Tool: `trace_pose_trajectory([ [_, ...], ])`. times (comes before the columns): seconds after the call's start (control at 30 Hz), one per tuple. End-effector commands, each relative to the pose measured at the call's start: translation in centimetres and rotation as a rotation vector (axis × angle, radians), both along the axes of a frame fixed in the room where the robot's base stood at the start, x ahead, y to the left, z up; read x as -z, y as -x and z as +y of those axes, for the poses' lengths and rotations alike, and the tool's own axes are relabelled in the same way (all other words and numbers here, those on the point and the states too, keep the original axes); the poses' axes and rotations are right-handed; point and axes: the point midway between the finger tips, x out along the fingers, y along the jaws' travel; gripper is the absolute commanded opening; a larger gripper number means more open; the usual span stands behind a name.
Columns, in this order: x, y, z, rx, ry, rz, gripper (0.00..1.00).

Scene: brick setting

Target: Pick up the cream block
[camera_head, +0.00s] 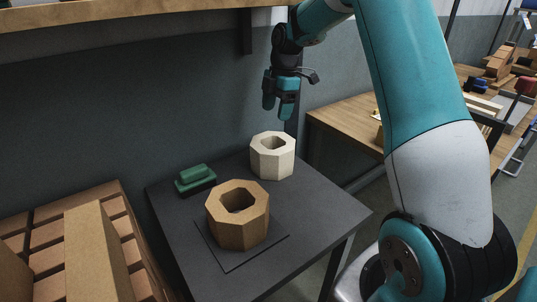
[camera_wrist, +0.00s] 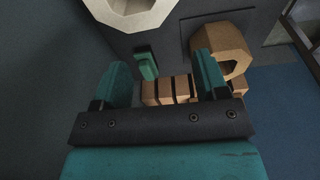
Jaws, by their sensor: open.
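The cream block (camera_head: 272,160) is an octagonal ring with a hole through it, standing on the dark table at the back, near the wall. In the wrist view part of the cream block (camera_wrist: 128,17) shows at the top edge, cut off by the frame. My gripper (camera_head: 278,112) hangs above the cream block, apart from it. In the wrist view my gripper (camera_wrist: 158,72) has its two teal fingers spread wide, with nothing held between them.
A tan octagonal block (camera_head: 237,229) stands on a square mat (camera_head: 227,262) at the table's front. A green stepped object (camera_head: 195,181) lies left of the cream block. Stacked bricks (camera_head: 100,245) stand at lower left. A wooden shelf (camera_head: 130,14) overhangs above. A wooden table (camera_head: 340,116) stands behind.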

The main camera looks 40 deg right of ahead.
Motion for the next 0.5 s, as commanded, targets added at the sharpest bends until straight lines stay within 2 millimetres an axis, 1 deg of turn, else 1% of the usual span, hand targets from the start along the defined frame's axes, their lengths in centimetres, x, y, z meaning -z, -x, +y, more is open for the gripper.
trace_pose_trajectory([
  [0.03, 0.0, 0.6, -1.3, -0.003, 0.006, 0.002, 0.67],
  [0.1, -0.1, 1.4, -2.7, -0.015, 0.013, 0.005, 0.67],
  [0.2, -0.1, 2.2, -3.8, -0.031, 0.019, 0.01, 0.67],
  [0.27, 0.3, 2.3, -3.9, -0.036, 0.02, 0.012, 0.67],
  [0.33, 1.3, 2.3, -3.6, -0.041, 0.019, 0.013, 0.67],
  [0.5, 5.0, 2.2, -2.6, -0.046, 0.019, 0.016, 0.67],
])
